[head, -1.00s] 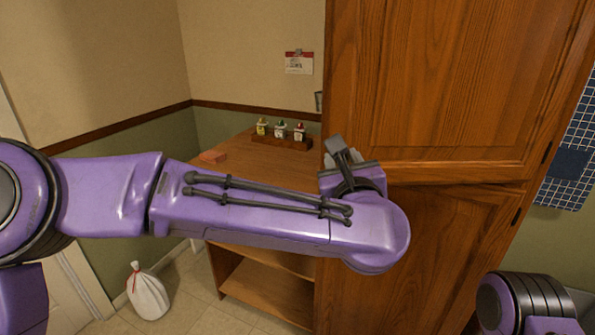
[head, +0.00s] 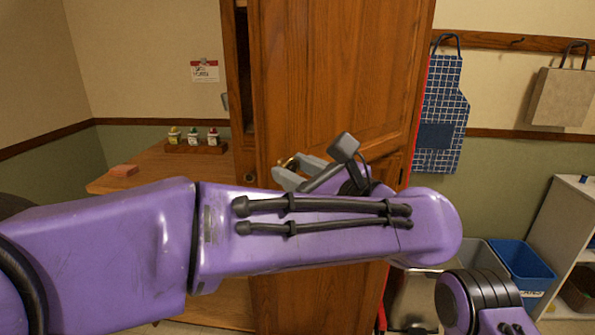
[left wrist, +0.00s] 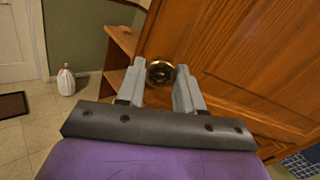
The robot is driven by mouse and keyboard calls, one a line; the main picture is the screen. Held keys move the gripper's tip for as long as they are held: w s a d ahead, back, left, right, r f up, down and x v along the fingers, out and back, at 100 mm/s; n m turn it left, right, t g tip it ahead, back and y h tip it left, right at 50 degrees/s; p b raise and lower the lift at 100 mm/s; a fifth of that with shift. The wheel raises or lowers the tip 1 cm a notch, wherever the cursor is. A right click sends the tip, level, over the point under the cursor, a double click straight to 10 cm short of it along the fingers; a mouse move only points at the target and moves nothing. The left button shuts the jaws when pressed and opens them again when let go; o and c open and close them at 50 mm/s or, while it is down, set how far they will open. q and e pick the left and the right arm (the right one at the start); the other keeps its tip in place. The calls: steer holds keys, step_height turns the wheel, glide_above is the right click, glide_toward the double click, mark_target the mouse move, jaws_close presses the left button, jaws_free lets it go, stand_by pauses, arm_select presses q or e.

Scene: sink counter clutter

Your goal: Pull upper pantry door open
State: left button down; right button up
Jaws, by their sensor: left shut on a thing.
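The upper pantry door (head: 335,75) is a tall brown wooden panel in the middle of the head view. A narrow dark gap shows along its left edge, so it looks slightly ajar. Its round brass knob (head: 290,162) is near the lower left corner, and it also shows in the left wrist view (left wrist: 160,73). My left gripper (head: 285,174) is at the knob, with its two grey fingers on either side, shut on it. My left forearm hides the pantry's lower part. Part of my right arm shows at the lower right; its gripper is out of view.
A wooden counter (head: 150,168) stands left of the pantry, with a rack of small bottles (head: 195,148) and a pinkish block (head: 124,170). Right of the pantry hang a blue checked apron (head: 440,115) and a bag (head: 561,97). A blue bin (head: 522,262) stands at the lower right.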

mark_target(278, 143)
arm_select(q)
steer(key=shift+w+a+r, duration=0.1)
steer(key=c, duration=0.7)
jaws_free()
steer(key=shift+r, duration=0.15)
steer(key=r, duration=0.1)
steer(key=r+b, duration=0.2)
steer(key=shift+s+r, duration=0.1)
steer(key=shift+s, duration=0.15)
steer(key=s+r, duration=0.3)
steer(key=s, duration=0.1)
steer(key=s+r+b, duration=0.1)
steer(key=s+r, duration=0.2)
steer(key=s, duration=0.2)
steer(key=s+r+b, duration=0.1)
steer(key=s+r, duration=0.2)
steer(key=s, duration=0.1)
steer(key=shift+s+a+r, duration=0.2)
steer(key=shift+s+r, duration=0.05)
steer(key=shift+s, duration=0.05)
